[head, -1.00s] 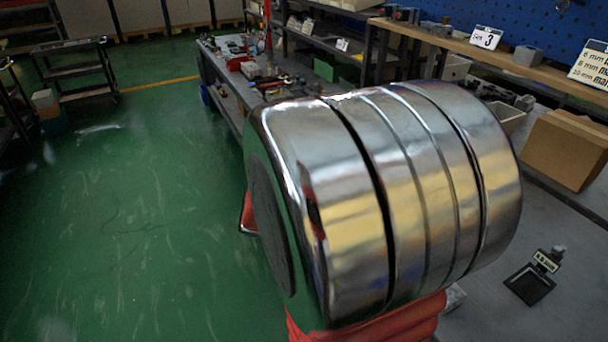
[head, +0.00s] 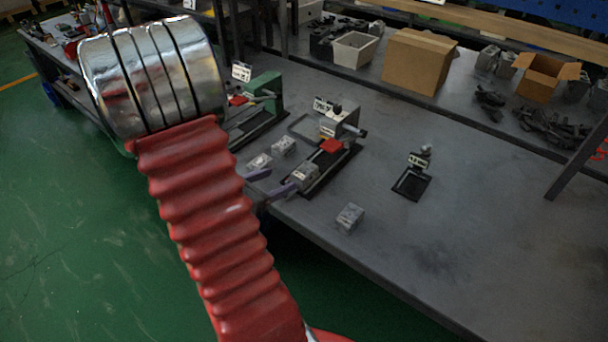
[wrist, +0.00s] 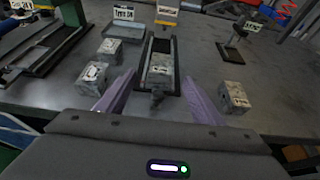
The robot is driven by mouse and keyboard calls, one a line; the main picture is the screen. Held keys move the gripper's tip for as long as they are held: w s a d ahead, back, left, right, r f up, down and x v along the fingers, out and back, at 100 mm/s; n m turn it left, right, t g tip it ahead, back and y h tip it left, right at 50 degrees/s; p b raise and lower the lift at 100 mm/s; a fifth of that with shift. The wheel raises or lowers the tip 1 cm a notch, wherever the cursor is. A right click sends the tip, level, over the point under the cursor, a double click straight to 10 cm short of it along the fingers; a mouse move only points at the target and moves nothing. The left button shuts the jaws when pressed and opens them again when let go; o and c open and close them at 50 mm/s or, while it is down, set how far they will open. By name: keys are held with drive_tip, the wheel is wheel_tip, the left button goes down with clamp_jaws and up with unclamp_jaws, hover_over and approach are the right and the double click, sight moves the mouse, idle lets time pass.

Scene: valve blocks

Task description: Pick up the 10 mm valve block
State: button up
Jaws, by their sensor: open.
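Several small grey valve blocks with white labels are near the bench's front edge; I cannot read which is the 10 mm one. One block (head: 304,175) stands at the front of a dark fixture, and in the wrist view this block (wrist: 160,66) appears between and just beyond my fingertips. Two more, a rear block (head: 283,145) and a front block (head: 259,161), lie to its left. Another block (head: 350,217) lies to its right and also shows in the wrist view (wrist: 235,95). My gripper (wrist: 158,80) is open, its purple fingers apart, with no block clearly gripped.
A fixture with a red part (head: 331,146) stands behind the nearest block, and a green one (head: 262,92) stands to the left. A small black stand (head: 411,182) is to the right. A cardboard box (head: 418,60) is at the back. The front right bench top is clear.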

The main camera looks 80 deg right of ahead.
drive_tip(key=shift+s+d, duration=0.1)
approach(305, 169)
drive_tip(key=shift+x, duration=2.3)
drive_tip(key=shift+d, duration=0.1)
drive_tip(key=shift+x, duration=2.5)
drive_tip(key=shift+f, duration=0.15)
drive_tip(key=shift+c, duration=0.5)
clamp_jaws()
drive_tip(key=shift+r, duration=5.1)
